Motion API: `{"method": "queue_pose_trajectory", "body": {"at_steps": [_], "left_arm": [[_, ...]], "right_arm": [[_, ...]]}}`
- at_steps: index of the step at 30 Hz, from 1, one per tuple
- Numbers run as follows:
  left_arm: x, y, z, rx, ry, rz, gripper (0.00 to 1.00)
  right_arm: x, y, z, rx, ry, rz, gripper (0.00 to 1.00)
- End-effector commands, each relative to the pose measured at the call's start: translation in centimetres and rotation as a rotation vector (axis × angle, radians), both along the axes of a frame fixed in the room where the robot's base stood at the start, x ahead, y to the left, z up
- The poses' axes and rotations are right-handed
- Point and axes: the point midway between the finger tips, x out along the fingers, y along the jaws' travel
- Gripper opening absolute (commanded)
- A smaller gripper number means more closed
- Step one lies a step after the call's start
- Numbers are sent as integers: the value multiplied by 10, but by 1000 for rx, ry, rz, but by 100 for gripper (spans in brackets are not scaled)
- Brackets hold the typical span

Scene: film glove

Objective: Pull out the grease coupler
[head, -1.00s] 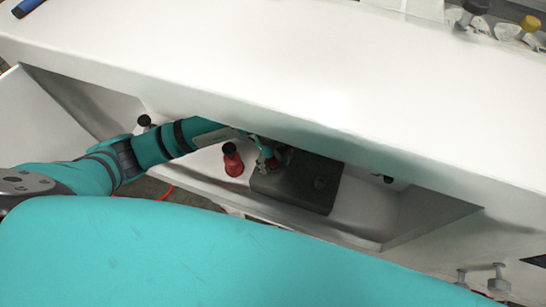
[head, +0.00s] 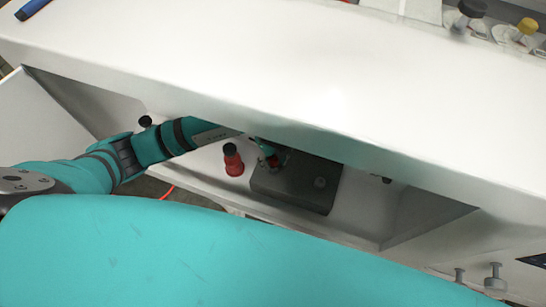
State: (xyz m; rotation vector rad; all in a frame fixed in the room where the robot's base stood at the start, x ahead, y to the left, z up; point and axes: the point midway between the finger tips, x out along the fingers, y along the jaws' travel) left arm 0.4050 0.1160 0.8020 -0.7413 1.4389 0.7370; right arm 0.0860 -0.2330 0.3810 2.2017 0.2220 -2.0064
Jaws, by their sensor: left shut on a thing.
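My left arm reaches from the left into the open bay under the white worktop. My left gripper (head: 271,158) is over the left part of a dark grey block (head: 298,188). It is shut on a small part at the block's top, which I take to be the grease coupler. My right gripper is out of view.
A red fitting with a black top (head: 233,160) stands just left of the block. The white worktop (head: 250,75) overhangs the bay and limits room above. The bay floor right of the block is clear.

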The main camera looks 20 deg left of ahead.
Motion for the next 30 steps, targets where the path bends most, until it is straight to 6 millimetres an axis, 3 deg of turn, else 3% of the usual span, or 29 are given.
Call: {"method": "queue_pose_trajectory", "body": {"at_steps": [11, 30], "left_arm": [[-1, 0, 1, 1, 3, 0, 0], [-1, 0, 27, 1, 3, 0, 0]], "right_arm": [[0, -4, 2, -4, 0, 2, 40], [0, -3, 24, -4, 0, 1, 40]]}}
